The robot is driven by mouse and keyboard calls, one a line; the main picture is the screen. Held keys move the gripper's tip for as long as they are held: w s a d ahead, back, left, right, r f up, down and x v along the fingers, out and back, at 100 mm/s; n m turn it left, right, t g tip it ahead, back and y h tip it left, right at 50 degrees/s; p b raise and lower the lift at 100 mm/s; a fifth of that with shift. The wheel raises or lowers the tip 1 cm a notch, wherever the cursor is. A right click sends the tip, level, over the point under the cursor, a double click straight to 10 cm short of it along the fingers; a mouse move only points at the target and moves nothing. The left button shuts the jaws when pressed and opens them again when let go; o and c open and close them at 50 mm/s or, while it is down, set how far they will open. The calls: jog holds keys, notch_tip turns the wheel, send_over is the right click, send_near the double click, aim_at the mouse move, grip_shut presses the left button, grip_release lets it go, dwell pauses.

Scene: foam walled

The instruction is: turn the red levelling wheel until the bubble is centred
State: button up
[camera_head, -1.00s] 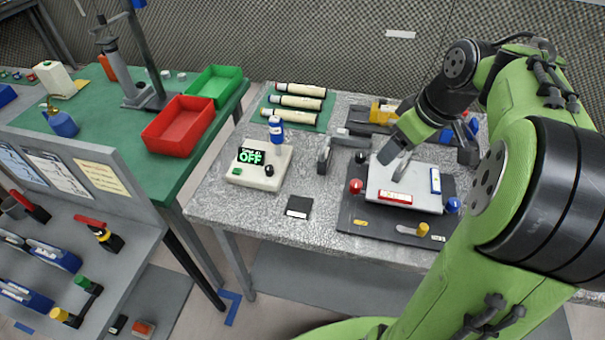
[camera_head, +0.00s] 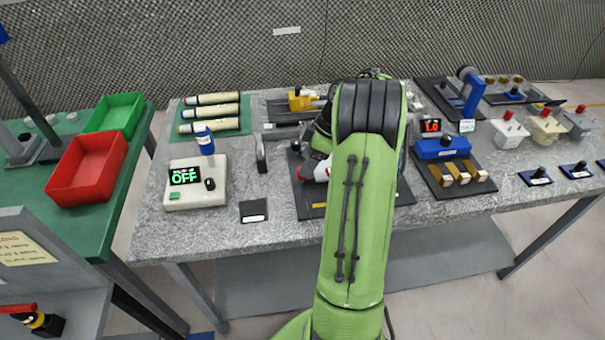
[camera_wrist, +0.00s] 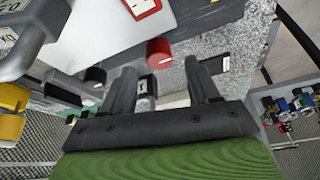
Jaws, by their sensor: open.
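The red levelling wheel (camera_wrist: 159,53) shows in the wrist view beside the pale levelling plate (camera_wrist: 92,38). My gripper (camera_wrist: 159,70) is open and empty, its two dark fingers apart. The wheel appears between and just beyond the fingertips; I see no contact. A red-framed window (camera_wrist: 143,6) on the plate is cut off at the top, so its bubble cannot be read. A black knob (camera_wrist: 95,77) lies left of the fingers. In the head view my arm hides most of the plate and my gripper; the dark base (camera_head: 308,203) shows at its left.
A blue block fixture (camera_head: 442,148) stands to the right. Speckled tabletop is bare along the front edge.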

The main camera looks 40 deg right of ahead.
jog(key=x, duration=0.3)
jog(key=shift+w+f+b, duration=0.1)
jog(key=shift+f+b, duration=0.15)
jog(key=shift+b, duration=0.05)
jog(key=c, duration=1)
jog(key=shift+c, duration=0.2)
jog(key=shift+m, duration=0.3)
jog(key=m+h+b, duration=0.1)
jog(key=m, duration=0.1)
jog(key=shift+a+m+t+b, duration=0.1)
jog(key=shift+m+t+b, duration=0.2)
jog(key=shift+t, duration=0.1)
jog(key=shift+m+h+b, duration=0.65)
jog(key=shift+m+h, duration=0.25)
jog(key=shift+m, duration=1.2)
